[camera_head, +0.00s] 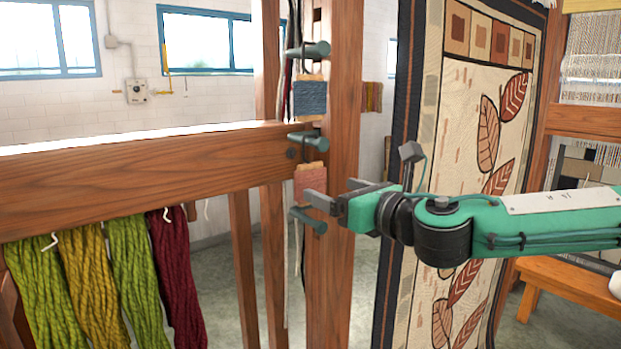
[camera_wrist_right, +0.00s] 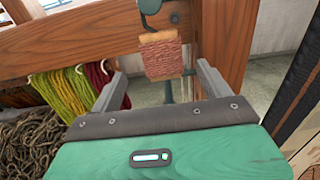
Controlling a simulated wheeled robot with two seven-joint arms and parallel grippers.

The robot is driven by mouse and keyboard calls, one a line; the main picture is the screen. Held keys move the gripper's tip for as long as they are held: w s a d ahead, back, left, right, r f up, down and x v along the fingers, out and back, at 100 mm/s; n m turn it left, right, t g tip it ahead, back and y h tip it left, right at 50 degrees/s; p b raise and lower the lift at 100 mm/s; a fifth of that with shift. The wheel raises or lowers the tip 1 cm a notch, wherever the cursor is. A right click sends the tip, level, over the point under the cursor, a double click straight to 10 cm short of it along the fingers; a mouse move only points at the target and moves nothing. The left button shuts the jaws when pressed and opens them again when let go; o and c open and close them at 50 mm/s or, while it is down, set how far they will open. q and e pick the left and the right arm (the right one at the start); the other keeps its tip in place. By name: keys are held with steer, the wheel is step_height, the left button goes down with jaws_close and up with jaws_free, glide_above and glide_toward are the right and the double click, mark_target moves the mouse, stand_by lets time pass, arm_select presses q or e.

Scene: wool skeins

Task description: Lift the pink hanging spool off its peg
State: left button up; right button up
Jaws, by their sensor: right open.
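The pink spool (camera_head: 310,183) hangs below a green peg (camera_head: 308,140) on the wooden post. In the right wrist view the pink spool (camera_wrist_right: 162,55) shows between and beyond my two fingers, with its tan wooden top under the hooked peg (camera_wrist_right: 150,8). My right gripper (camera_head: 330,192) comes in from the right with its jaws open, close to the spool. In the wrist view the right gripper (camera_wrist_right: 160,85) has nothing between its fingers; whether a finger touches the spool I cannot tell. My left gripper is not in view.
A blue-grey spool (camera_head: 310,98) hangs higher on the same post (camera_head: 341,100). Another peg (camera_head: 307,220) sticks out below the pink spool. A wooden beam (camera_head: 140,180) with green, mustard and dark red skeins (camera_head: 178,285) runs left. A patterned rug (camera_head: 470,130) hangs behind my right arm.

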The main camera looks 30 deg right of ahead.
mark_target(314, 183)
steer(key=shift+w+a+p, duration=0.2)
steer(key=shift+w+p, duration=0.2)
steer(key=shift+w, duration=2.1)
steer(key=shift+w+p, duration=0.3)
steer(key=shift+w, duration=0.1)
steer(key=shift+w+f+p, duration=0.15)
steer(key=shift+w+p, duration=0.45)
steer(key=shift+w, duration=1.65)
steer(key=c, duration=1.1)
steer(key=shift+r, duration=0.2)
